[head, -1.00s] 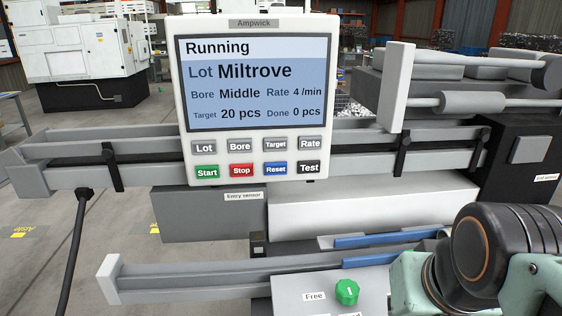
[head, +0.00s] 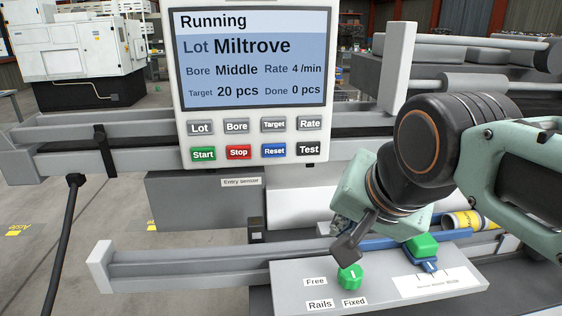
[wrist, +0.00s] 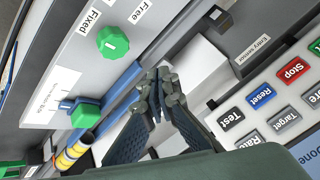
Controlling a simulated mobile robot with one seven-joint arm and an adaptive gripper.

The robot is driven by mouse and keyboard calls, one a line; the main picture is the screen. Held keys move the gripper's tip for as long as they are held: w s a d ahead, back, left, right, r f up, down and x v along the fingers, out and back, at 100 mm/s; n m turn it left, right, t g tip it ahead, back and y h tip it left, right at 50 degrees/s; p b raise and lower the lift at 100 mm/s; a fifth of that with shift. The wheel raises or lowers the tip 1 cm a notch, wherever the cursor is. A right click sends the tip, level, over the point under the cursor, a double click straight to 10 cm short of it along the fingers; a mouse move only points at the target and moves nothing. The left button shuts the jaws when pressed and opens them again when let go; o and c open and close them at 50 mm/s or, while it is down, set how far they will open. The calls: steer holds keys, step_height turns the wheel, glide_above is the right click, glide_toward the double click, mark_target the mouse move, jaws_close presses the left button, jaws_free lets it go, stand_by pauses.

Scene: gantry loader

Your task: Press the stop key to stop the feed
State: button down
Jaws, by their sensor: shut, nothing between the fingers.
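The red Stop key (head: 238,152) is in the lower row of keys on the control panel (head: 324,120), between the green Start key (head: 203,154) and the blue Reset key (head: 274,151). The panel screen (head: 252,72) reads Running, Lot Miltrove, Target 20 pcs, Done 0 pcs. The Stop key (wrist: 292,70) also shows at the right of the wrist view. My gripper (head: 345,255) is below and right of the keys, in front of the machine and near the green knob. In the wrist view my gripper (wrist: 160,82) has its fingers together, empty and apart from the panel.
The green rotary knob (head: 350,277), with Free and Fixed labels, sits on a grey plate below. A blue part with a green block (head: 422,245) and a yellow-banded cylinder (head: 468,219) lie to its right. Grey rails (head: 190,262) run leftward. The panel's key face is unobstructed.

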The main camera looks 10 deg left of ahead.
mark_target(240, 157)
steer(key=w+a+r+m+y+b, duration=0.1)
steer(key=a+r+m+b, duration=0.1)
steer(key=a, duration=0.6)
steer(key=w+a+r+m+y+b, duration=0.2)
steer(key=a+r+m+b, duration=0.1)
steer(key=a, duration=0.6)
steer(key=shift+w+a+t+y, duration=0.15)
steer(key=shift+w+t+y, duration=0.15)
steer(key=shift+t, duration=0.1)
steer(key=shift+r, duration=0.1)
steer(key=shift+w+a+p, duration=0.35)
steer(key=shift+w+p, duration=0.15)
steer(key=shift+w, duration=0.9)
steer(key=shift+w+a+p, duration=0.3)
steer(key=shift+w+p, duration=0.15)
steer(key=shift+w, duration=1)
steer(key=shift+w+a+p, duration=0.35)
steer(key=shift+w+p, duration=0.15)
steer(key=shift+w, duration=0.9)
steer(key=shift+w, duration=0.1)
steer(key=shift+w+a, duration=0.1)
steer(key=shift+w, duration=0.2)
